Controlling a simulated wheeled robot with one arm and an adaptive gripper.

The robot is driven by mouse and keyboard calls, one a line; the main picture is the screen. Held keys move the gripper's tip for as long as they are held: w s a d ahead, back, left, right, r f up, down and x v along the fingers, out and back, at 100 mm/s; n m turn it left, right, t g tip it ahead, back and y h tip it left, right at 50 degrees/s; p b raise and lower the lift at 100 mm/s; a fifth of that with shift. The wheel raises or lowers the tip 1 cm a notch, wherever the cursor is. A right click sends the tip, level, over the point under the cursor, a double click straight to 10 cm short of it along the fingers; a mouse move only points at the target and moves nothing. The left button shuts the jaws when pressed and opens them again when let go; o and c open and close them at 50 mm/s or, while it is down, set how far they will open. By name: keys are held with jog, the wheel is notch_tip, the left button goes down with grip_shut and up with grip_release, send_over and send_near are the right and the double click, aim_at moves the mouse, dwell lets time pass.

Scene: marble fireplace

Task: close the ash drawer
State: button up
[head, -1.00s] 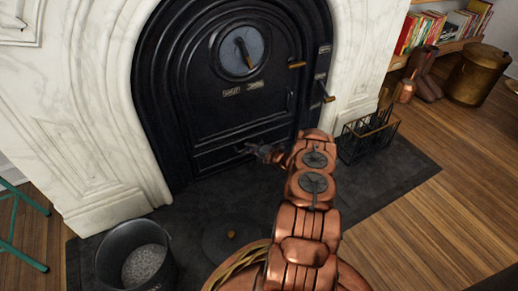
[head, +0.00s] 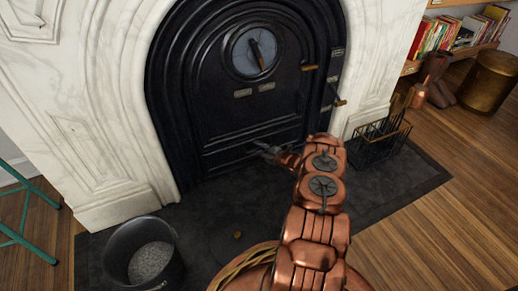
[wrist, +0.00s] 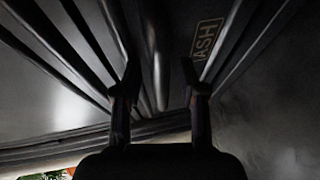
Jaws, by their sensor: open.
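The ash drawer (head: 228,157) is the low, wide black panel at the foot of the black iron fireplace front. In the wrist view its brass ASH plate (wrist: 207,40) shows at upper right, next to a dark rounded bar that looks like its handle (wrist: 161,80). My gripper (head: 258,148) is in front of the drawer. Its two fingers, seen in the wrist view (wrist: 160,88), are apart, with the bar between them in the picture. I cannot tell whether they touch it. How far the drawer stands out is hard to tell.
An ash bucket (head: 112,242) stands on the dark hearth slab (head: 205,215) at lower left. A wire basket (head: 372,152) stands to the right, beside the marble surround (head: 95,110). Brass-ended levers (head: 309,67) stick out on the iron front's right side.

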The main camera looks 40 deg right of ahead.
jog(key=v, duration=1.2)
dwell(0.4)
